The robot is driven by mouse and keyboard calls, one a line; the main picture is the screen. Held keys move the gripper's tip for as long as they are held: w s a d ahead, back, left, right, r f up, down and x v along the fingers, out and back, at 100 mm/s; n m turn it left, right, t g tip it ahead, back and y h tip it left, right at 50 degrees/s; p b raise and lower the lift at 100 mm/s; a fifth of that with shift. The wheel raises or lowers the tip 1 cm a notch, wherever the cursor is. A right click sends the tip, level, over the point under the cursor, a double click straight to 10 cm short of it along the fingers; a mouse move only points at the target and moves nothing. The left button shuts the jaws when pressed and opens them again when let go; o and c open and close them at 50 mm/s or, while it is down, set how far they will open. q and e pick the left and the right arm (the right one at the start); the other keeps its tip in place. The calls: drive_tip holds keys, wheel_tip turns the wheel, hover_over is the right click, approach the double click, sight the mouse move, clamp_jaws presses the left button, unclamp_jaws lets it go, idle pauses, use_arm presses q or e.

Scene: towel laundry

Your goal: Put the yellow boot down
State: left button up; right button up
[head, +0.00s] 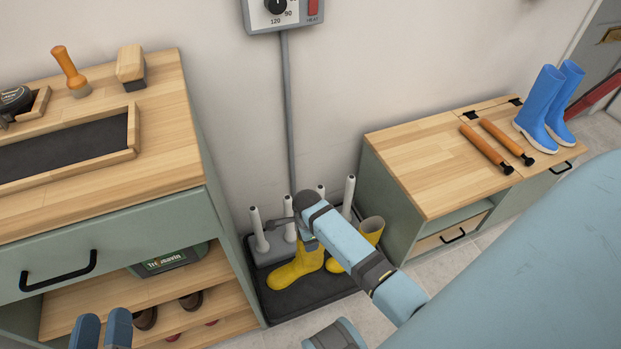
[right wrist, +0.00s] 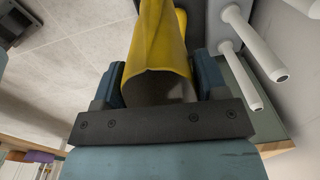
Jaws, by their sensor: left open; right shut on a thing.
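A yellow boot (head: 296,270) is in my right gripper (head: 309,236) at the black tray (head: 286,304) on the floor. My arm hides its top in the head view. In the right wrist view the boot (right wrist: 160,55) is between both fingers of the right gripper (right wrist: 160,85), its open top facing the camera. I cannot tell whether its sole touches the tray. A second yellow boot (head: 371,229) stands just right of it, partly behind my arm. My left gripper (head: 102,328) is open and empty at the bottom left, in front of the left cabinet.
White pegs (head: 258,230) rise from a grey base behind the boots; some show close right of the boot in the right wrist view (right wrist: 252,45). A left cabinet (head: 150,215) and a right bench (head: 425,165) flank the tray. Blue boots (head: 540,105) stand on the bench.

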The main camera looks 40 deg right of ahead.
sight(308, 260)
use_arm(q)
wheel_tip(308, 260, down, 6)
drive_tip(key=d+m+g+h+b, duration=0.1)
drive_tip(key=g+b, duration=0.1)
drive_tip(key=b, duration=0.5)
drive_tip(key=shift+d, duration=0.35)
use_arm(e)
drive_tip(key=shift+f, duration=7.95)
use_arm(q)
drive_tip(key=shift+f, duration=0.15)
use_arm(e)
drive_tip(key=shift+f, duration=0.1)
drive_tip(key=o, duration=1.5)
drive_tip(key=shift+f, duration=0.1)
use_arm(q)
wheel_tip(308, 260, up, 9)
drive_tip(key=t+p, duration=0.3)
drive_tip(key=p, duration=0.3)
drive_tip(key=shift+s+a+n, duration=0.2)
drive_tip(key=shift+a+n, duration=0.2)
use_arm(e)
wheel_tip(308, 260, up, 12)
drive_tip(key=shift+s+a+r, duration=0.1)
drive_tip(key=shift+s+r, duration=0.05)
drive_tip(key=shift+r, duration=0.05)
use_arm(q)
drive_tip(key=shift+s, duration=0.1)
use_arm(e)
drive_tip(key=shift+s+f, duration=0.1)
